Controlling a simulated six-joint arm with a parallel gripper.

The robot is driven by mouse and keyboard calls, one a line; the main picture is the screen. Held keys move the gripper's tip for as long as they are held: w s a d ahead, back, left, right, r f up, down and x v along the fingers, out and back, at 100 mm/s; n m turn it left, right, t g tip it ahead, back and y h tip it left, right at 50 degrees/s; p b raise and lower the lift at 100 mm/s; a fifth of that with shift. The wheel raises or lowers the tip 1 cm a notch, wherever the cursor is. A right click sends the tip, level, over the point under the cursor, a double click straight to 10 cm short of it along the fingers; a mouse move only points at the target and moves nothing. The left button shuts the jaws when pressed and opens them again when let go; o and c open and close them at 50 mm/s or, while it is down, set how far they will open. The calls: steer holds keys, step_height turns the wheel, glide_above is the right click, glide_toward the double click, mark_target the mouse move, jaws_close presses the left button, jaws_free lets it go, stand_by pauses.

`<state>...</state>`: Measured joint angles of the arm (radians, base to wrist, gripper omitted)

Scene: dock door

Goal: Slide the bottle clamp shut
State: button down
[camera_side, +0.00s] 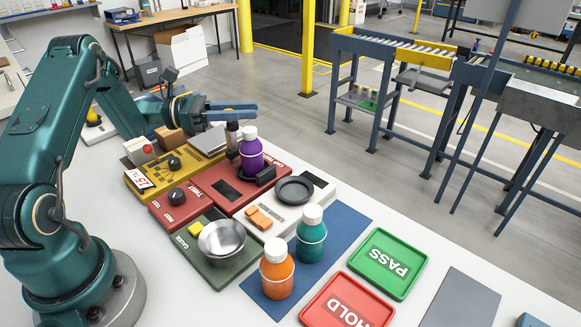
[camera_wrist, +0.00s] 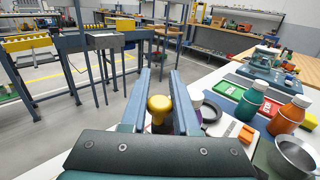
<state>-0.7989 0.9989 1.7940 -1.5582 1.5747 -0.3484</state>
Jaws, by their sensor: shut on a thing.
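The purple bottle (camera_side: 251,153) with a white cap stands upright on the red cap station (camera_side: 222,188) in the side view. A dark clamp jaw (camera_side: 265,176) sits against or close to its right side. A dark upright clamp handle (camera_side: 232,140) stands just left of the bottle. My gripper (camera_side: 247,111) reaches level over the handle's top, beside the bottle's cap. In the wrist view, the handle's yellow knob (camera_wrist: 159,106) sits between my two blue fingers, which are shut on it. The bottle is mostly hidden there. Any gap between clamp and bottle cannot be judged.
A black round dish (camera_side: 295,190) lies on the white station right of the clamp. A metal bowl (camera_side: 222,239) sits on the green station. Teal (camera_side: 311,236) and orange (camera_side: 277,270) bottles stand on a blue mat. Green PASS (camera_side: 388,262) and red HOLD (camera_side: 347,304) trays lie nearby.

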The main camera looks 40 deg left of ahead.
stand_by(0.8)
steer(key=shift+d, duration=1.6)
steer(key=c, duration=0.7)
jaws_free()
steer(key=shift+o, duration=0.2)
steer(key=shift+a, duration=0.1)
steer(key=v, duration=0.5)
steer(key=shift+s, duration=0.1)
